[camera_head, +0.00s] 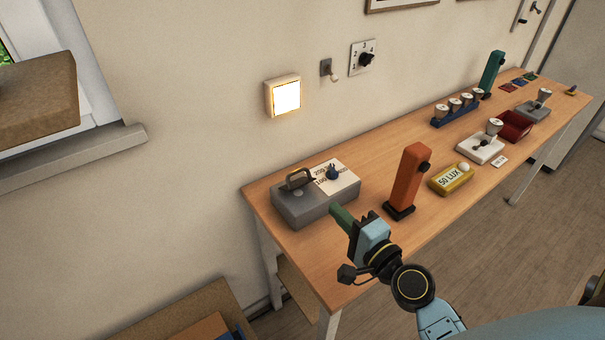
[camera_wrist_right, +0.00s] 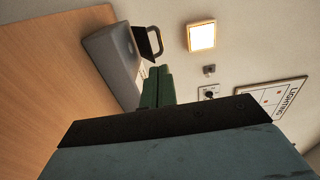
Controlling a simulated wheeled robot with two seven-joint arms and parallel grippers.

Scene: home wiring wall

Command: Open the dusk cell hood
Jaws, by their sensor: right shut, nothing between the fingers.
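The dusk cell unit (camera_head: 305,210) is a grey box at the near left end of the wooden table. A dark, brass-edged hood-like piece (camera_head: 299,179) stands on its top; I cannot tell how far it is open. It also shows as a dark loop in the right wrist view (camera_wrist_right: 154,42). My right gripper (camera_head: 340,213), with green fingers, is shut and empty at the box's right front corner, apart from the hood. My left gripper is out of view.
An orange post (camera_head: 411,176) and a yellow 50 LUX block (camera_head: 451,180) stand right of my gripper. A lit wall lamp (camera_head: 284,97) and a rotary switch (camera_head: 363,58) are on the wall behind. Several lamps and trays fill the far table (camera_head: 560,100).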

